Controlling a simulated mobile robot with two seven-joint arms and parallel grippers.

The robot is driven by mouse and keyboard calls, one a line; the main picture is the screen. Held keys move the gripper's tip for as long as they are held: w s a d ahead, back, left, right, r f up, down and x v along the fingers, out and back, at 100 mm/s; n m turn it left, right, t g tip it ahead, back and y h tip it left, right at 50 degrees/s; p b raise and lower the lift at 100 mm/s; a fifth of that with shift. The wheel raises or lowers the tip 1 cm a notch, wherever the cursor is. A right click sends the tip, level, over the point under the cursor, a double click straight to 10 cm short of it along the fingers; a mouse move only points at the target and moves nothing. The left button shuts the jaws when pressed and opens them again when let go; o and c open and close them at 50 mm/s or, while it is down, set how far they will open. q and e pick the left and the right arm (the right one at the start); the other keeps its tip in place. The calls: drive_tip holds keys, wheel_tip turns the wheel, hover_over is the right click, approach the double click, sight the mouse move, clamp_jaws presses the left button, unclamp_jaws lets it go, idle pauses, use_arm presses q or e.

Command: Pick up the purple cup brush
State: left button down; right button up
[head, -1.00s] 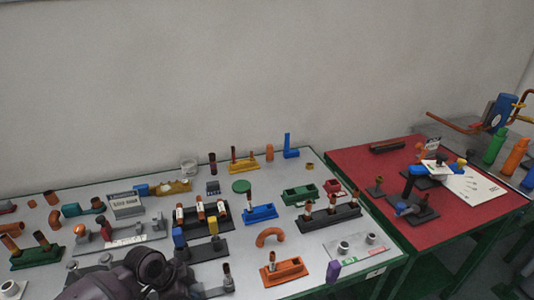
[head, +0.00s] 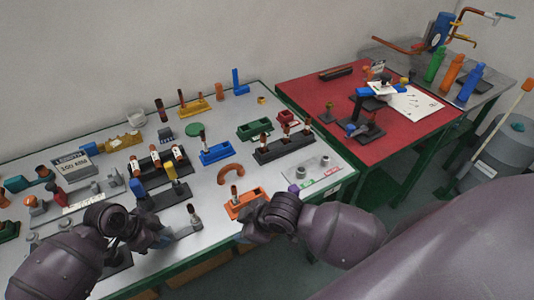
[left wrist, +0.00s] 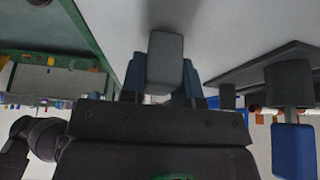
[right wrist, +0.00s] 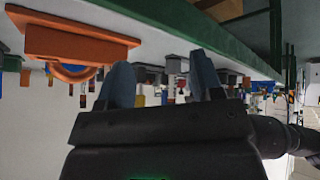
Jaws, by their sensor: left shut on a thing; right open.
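The purple cup brush is probably the small purple piece (head: 293,188) at the table's front right edge in the head view, mostly hidden behind my right arm. My left gripper (head: 164,238) is low over the table's front, left of the small dark stand. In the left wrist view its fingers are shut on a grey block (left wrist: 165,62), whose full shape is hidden. My right gripper (head: 246,232) is at the front edge by the orange tray, left of the purple piece. In the right wrist view its fingers (right wrist: 163,85) are apart with nothing clearly held.
The orange tray (head: 238,208) and orange curved pipe (head: 231,172) lie behind my right gripper. A grey plate (head: 318,178) with short cylinders is at the right corner. Blue and yellow posts (head: 170,174) stand behind my left gripper. A red table (head: 300,92) adjoins on the right.

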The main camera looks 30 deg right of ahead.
sight(293, 188)
drive_tip(key=d+r+n+g+h, duration=0.1)
drive_tip(key=w+d+r+n+g+h, duration=0.1)
drive_tip(key=n, duration=0.1)
drive_tip(key=d+r+n+g+h, duration=0.2)
drive_tip(key=shift+w, duration=0.35)
drive_tip(key=w+d+r+n+g+h, duration=0.1)
drive_tip(key=d+r+n+g+h, duration=0.15)
drive_tip(key=d+r+h, duration=0.5)
drive_tip(key=shift+s+d+f+t+y, duration=0.1)
drive_tip(key=shift+d+f+y, duration=0.35)
drive_tip(key=shift+d+f, duration=1.05)
drive_tip(key=shift+w+d+f+t+y, duration=0.1)
drive_tip(key=shift+d+f+y, duration=0.35)
drive_tip(key=shift+f, duration=2.1)
drive_tip(key=shift+s+d+f+t+y, duration=0.1)
drive_tip(key=shift+d+f+y, duration=0.6)
drive_tip(key=shift+f, duration=1.3)
drive_tip(key=shift+d+h, duration=0.2)
drive_tip(key=shift+h, duration=0.05)
drive_tip(key=c, duration=0.9)
